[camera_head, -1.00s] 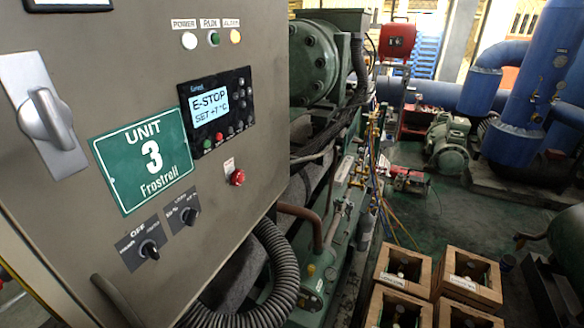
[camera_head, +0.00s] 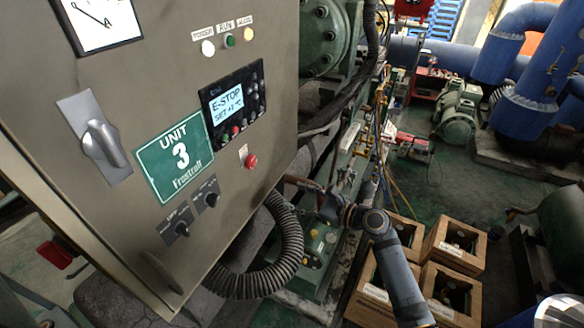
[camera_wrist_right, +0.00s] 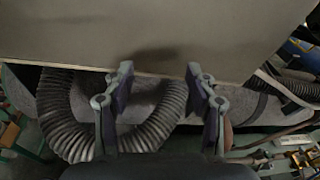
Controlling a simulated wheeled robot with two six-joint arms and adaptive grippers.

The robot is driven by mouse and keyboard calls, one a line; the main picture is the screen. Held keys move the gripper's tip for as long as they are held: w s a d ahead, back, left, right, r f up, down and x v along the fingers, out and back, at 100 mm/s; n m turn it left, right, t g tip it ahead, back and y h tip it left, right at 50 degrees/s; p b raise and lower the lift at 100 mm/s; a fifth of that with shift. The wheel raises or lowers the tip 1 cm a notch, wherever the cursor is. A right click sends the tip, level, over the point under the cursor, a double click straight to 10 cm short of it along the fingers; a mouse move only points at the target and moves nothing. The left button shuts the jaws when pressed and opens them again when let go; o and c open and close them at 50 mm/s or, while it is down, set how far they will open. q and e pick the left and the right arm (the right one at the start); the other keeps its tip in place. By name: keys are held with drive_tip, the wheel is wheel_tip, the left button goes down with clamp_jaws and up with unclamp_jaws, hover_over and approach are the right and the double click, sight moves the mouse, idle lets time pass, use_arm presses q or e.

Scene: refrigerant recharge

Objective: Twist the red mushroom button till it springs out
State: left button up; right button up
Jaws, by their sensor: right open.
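The red mushroom button (camera_head: 250,160) sits on the front of the grey control cabinet (camera_head: 150,95), below the display (camera_head: 234,104) that reads "E-STOP". My right gripper (camera_head: 312,203) is in the head view, below and to the right of the button and apart from it, beside the cabinet's lower right edge. In the right wrist view my right gripper (camera_wrist_right: 158,88) is open and empty, with the cabinet's lower edge and the ribbed hose ahead of its fingers. The button does not show in that view. My left gripper is not in view.
The black ribbed hose (camera_head: 290,245) bulges out below the cabinet near my right gripper. Two selector knobs (camera_head: 211,199) and a big grey switch handle (camera_head: 103,143) stick out of the panel. Wooden crates (camera_head: 455,243) stand on the floor at the lower right.

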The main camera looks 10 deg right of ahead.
sight(254, 163)
wheel_tip(254, 163, up, 10)
drive_tip(key=s+a+m+y, duration=0.1)
drive_tip(key=s+a+y, duration=0.1)
drive_tip(key=y, duration=0.1)
drive_tip(key=b+x, duration=0.1)
drive_tip(key=x, duration=0.2)
drive_tip(key=b+x, duration=0.1)
drive_tip(key=x, duration=0.2)
drive_tip(key=b+x, duration=0.1)
drive_tip(key=x, duration=0.2)
drive_tip(key=shift+w+a+f, duration=0.1)
drive_tip(key=shift+a+f, duration=0.1)
drive_tip(key=shift+f, duration=0.05)
drive_tip(key=shift+w+a+r, duration=0.1)
drive_tip(key=shift+w+a, duration=0.05)
drive_tip(key=shift+a, duration=0.05)
drive_tip(key=shift+c, duration=0.4)
drive_tip(key=c, duration=1)
drive_tip(key=shift+r+p, duration=0.2)
drive_tip(key=shift+p, duration=0.45)
drive_tip(key=shift+c, duration=0.2)
drive_tip(key=shift+m+p, duration=0.9)
drive_tip(key=shift+p, duration=0.55)
drive_tip(key=shift+f, duration=0.1)
